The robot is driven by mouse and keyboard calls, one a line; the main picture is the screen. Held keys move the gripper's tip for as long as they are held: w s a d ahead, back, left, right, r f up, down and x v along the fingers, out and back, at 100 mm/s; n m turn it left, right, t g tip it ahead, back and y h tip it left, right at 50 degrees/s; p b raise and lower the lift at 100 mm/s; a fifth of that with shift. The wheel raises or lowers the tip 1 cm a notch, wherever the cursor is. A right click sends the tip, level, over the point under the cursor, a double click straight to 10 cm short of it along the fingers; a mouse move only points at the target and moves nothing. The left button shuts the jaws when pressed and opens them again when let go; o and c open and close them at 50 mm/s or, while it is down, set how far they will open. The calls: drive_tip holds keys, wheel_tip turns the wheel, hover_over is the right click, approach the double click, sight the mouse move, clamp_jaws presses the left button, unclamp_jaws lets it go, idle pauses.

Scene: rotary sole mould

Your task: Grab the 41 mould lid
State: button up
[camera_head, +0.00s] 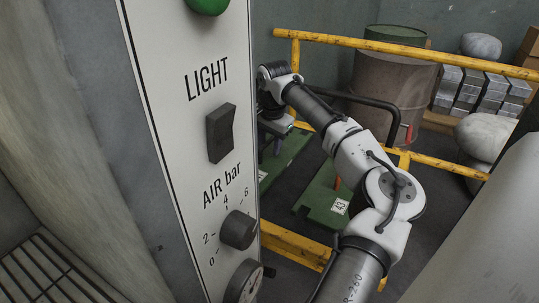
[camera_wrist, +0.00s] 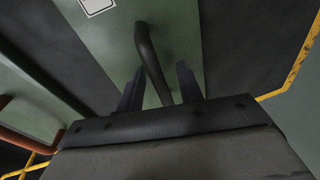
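A green mould lid (camera_wrist: 185,30) with a dark arched handle (camera_wrist: 150,60) lies below my gripper in the wrist view. Its white label (camera_wrist: 97,5) is cut by the top edge, so no number reads. My gripper (camera_wrist: 160,88) is open, with one finger on each side of the handle's near end and gaps visible. In the head view this lid (camera_head: 290,155) is partly hidden by the control panel and my arm; my gripper (camera_head: 275,128) hangs over it. Another green lid (camera_head: 320,205), labelled 43, lies to the right; its orange handle (camera_head: 337,184) shows.
A control panel (camera_head: 190,150) with LIGHT switch and AIR dial stands close on the left. Yellow rails (camera_head: 300,250) edge the area. A rusty barrel (camera_head: 390,95), grey blocks (camera_head: 480,92) and sacks (camera_head: 485,135) stand behind the far rail.

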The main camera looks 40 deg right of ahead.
drive_tip(key=shift+f, duration=0.15)
drive_tip(key=shift+c, duration=0.4)
clamp_jaws()
idle(0.5)
idle(0.5)
